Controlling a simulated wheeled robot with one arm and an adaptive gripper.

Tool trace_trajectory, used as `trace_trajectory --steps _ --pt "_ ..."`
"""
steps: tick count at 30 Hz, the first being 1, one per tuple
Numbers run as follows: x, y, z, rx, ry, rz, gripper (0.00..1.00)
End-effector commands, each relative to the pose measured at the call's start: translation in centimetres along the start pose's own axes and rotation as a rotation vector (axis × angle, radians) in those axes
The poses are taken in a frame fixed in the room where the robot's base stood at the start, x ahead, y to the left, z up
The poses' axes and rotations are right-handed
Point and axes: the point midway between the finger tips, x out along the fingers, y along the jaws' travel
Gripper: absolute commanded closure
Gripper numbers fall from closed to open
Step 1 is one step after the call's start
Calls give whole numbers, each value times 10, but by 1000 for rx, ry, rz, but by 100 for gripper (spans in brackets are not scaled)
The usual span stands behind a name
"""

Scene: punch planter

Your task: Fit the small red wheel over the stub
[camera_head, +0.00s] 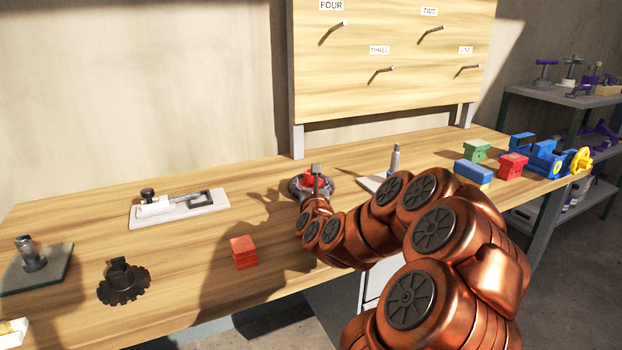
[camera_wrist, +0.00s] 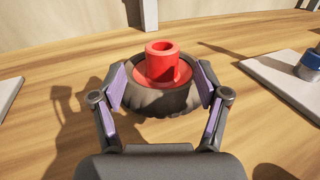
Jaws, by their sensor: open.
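The small red wheel, a red hub with a raised hollow collar in a dark tyre, lies flat on the bench in the wrist view (camera_wrist: 162,66). In the head view the wheel (camera_head: 326,187) is partly hidden by my gripper (camera_head: 315,180). My gripper (camera_wrist: 161,80) is open, with one finger on each side of the wheel. I cannot tell whether the fingers touch it. Two upright posts show: a grey one (camera_head: 30,254) on a dark plate at the far left, and a slim one (camera_head: 394,160) on a pale plate behind my arm. I cannot tell which is the stub.
A toggle clamp on a white plate (camera_head: 180,207), a black toothed wheel (camera_head: 123,284) and a red block (camera_head: 243,252) stand left of my arm. Blue, green and red blocks and a blue vise (camera_head: 541,155) stand at the right. A pegboard (camera_head: 390,65) rises behind.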

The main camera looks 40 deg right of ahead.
Motion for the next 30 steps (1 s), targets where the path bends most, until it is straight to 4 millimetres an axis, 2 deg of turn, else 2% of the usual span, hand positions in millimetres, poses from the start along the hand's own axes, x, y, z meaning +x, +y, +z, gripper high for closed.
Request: trace_trajectory --steps 1,30 --pt "1 0 4 1 3 -1 25" --pt "12 -4 4 14 -8 -15 25"
